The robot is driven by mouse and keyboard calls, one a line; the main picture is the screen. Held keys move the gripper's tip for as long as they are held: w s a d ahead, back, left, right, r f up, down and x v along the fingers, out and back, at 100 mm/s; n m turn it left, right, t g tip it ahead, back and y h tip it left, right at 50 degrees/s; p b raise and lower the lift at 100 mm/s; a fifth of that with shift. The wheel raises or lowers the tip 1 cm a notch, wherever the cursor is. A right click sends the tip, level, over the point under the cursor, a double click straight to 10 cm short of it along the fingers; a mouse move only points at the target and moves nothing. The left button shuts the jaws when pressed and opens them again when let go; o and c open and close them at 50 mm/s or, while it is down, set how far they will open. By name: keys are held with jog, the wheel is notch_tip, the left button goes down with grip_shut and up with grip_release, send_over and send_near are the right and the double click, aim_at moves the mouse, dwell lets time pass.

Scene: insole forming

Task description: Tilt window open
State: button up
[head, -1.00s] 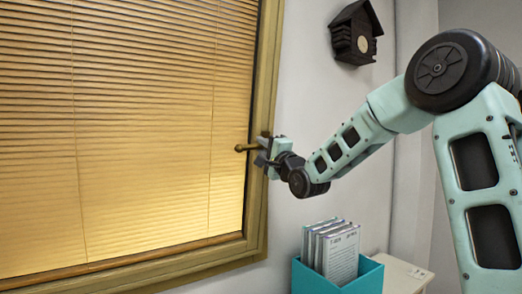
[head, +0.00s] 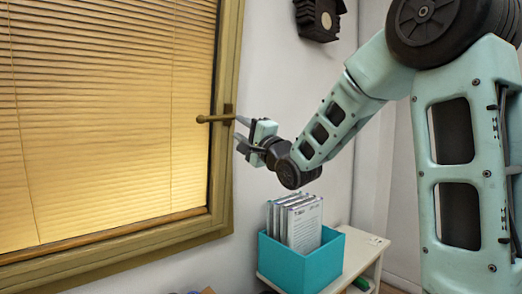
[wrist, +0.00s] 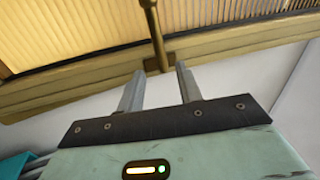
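The window (head: 110,110) has a wooden frame and a drawn yellow blind, and fills the left of the head view. Its brass-coloured handle (head: 215,118) sits on the right frame side, with the lever lying level and pointing left. In the wrist view the handle (wrist: 153,30) stands ahead, between the directions of the two fingers. My gripper (head: 239,135) is just right of the handle. Its fingers (wrist: 158,82) are spread apart with nothing between them, and the tips look close to the handle's base. I cannot tell whether they touch it.
A teal box (head: 303,262) with upright booklets (head: 302,224) stands on a small white table (head: 362,250) below my arm. A dark birdhouse (head: 318,18) hangs on the wall (head: 290,70) above. The wall between them is clear.

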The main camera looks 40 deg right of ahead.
jog(key=b+v, duration=0.1)
jog(key=v, duration=0.7)
jog(key=shift+s, duration=0.25)
jog(key=s+a+f+n+g+y, duration=0.1)
jog(key=a+f+n+g, duration=0.9)
jog(key=a+f, duration=0.8)
jog(key=s+a+f+n+g, duration=0.3)
jog(key=s+n+g, duration=0.1)
jog(key=s, duration=0.4)
jog(key=s+a+f+n+g+h, duration=0.1)
jog(key=s+a+f+n+g, duration=0.2)
jog(key=s, duration=0.6)
jog(key=s+a+f+n+g, duration=0.3)
jog(key=s+f+n+g, duration=0.2)
jog(key=s+n, duration=0.2)
jog(key=shift+s+a+f+n+h, duration=0.2)
jog(key=shift+s+n+h, duration=0.1)
jog(key=shift+s, duration=0.55)
